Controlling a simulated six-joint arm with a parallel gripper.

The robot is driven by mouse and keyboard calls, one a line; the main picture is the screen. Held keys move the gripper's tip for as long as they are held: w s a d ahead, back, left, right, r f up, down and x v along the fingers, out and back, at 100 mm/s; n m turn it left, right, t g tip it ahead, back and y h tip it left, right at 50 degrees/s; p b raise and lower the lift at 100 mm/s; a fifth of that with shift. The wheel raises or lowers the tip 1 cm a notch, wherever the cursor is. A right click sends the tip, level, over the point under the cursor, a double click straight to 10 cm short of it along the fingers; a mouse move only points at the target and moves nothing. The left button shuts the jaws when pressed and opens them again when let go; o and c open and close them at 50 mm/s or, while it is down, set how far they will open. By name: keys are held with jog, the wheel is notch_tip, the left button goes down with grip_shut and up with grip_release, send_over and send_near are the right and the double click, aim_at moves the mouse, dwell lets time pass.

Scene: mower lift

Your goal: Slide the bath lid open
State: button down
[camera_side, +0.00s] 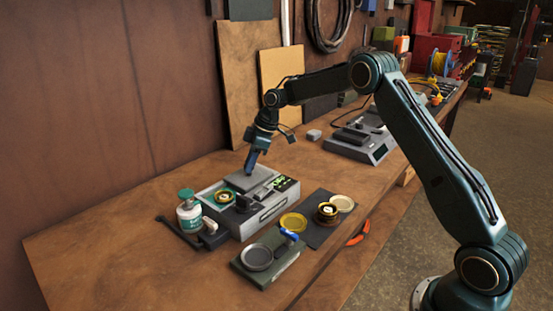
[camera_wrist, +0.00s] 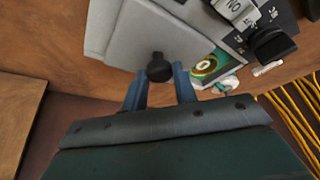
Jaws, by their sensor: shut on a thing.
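The bath lid (camera_side: 243,183) is a flat grey plate on top of the grey bath unit (camera_side: 268,216). My gripper (camera_side: 249,172) points down at the lid from above. In the wrist view its blue fingers (camera_wrist: 160,78) stand on either side of the knob and are shut on it. Beside the lid, part of the bath is uncovered, with a brass ring part (camera_side: 225,196) over green; the rest under the lid is hidden.
In front are a dish on a dark base (camera_side: 257,257), a yellow ring (camera_side: 293,222) and a dark mat (camera_side: 318,235) with round parts. Another grey device (camera_side: 362,140) sits behind to the right.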

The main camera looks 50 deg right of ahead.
jog(key=c, duration=1.1)
grip_release()
jog(key=shift+r, duration=0.1)
jog(key=v, duration=1.3)
jog(key=shift+s+d+r, duration=0.1)
jog(key=shift+r, duration=0.2)
